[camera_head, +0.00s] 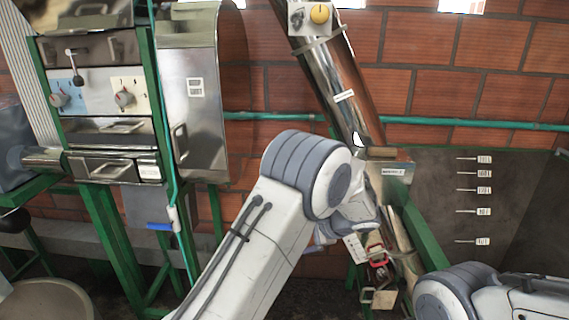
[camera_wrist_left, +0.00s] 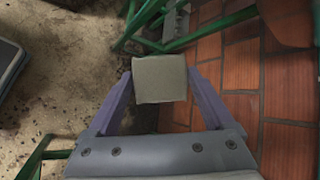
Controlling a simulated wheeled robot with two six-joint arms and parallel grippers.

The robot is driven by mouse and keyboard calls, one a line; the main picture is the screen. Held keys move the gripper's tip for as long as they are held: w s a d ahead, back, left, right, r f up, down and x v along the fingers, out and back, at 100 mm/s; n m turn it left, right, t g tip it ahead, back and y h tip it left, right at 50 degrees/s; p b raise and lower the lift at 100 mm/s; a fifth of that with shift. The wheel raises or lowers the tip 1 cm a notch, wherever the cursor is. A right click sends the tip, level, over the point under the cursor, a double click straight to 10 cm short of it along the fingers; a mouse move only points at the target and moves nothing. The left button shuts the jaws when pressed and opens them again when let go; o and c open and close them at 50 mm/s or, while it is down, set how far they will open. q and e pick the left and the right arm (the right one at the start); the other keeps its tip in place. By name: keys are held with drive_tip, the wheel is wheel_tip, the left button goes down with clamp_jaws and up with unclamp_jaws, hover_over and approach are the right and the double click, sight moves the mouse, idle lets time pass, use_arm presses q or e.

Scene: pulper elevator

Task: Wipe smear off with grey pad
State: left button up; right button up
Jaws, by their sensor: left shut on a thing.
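The grey pad (camera_wrist_left: 160,79) is a pale grey, square-faced block in the left wrist view. My left gripper (camera_wrist_left: 160,88) is shut on it, with one purple-grey finger on each side. In the head view my left arm reaches up from the bottom centre toward the foot of the slanted steel elevator tube (camera_head: 336,77). The arm hides most of the left gripper there, and I cannot make out the pad. I cannot pick out a smear in either view. Part of my right arm shows at the lower right; its gripper is not in view.
A steel machine with knobs (camera_head: 108,92) stands on green legs at the left. A dark panel with several labels (camera_head: 436,220) is at the right. A red latch or padlock (camera_head: 377,256) hangs near the tube's foot. A brick wall (camera_head: 440,45) with a green pipe is behind.

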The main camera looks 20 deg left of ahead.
use_arm(q)
drive_tip(key=w+r+m+t+y, duration=0.1)
drive_tip(key=w+r+m+t, duration=0.2)
drive_tip(key=r+t, duration=1.45)
drive_tip(key=s+a+r+g+y, duration=0.1)
drive_tip(key=s+r+g, duration=0.3)
drive_tip(key=r, duration=1.4)
drive_tip(key=s+r+g+y, duration=0.1)
drive_tip(key=s+r, duration=0.4)
drive_tip(key=r, duration=1.3)
drive_tip(key=p, duration=0.4)
approach(290, 18)
drive_tip(key=shift+a, duration=2.05)
drive_tip(key=shift+w+a+r+n, duration=0.15)
drive_tip(key=shift+w+r+n, duration=0.05)
drive_tip(key=shift+w, duration=0.55)
drive_tip(key=shift+w+a+r+n, duration=0.15)
drive_tip(key=shift+w+n, duration=0.05)
drive_tip(key=shift+w, duration=0.55)
drive_tip(key=shift+w+a, duration=0.15)
drive_tip(key=shift+w, duration=0.35)
drive_tip(key=shift+r, duration=0.1)
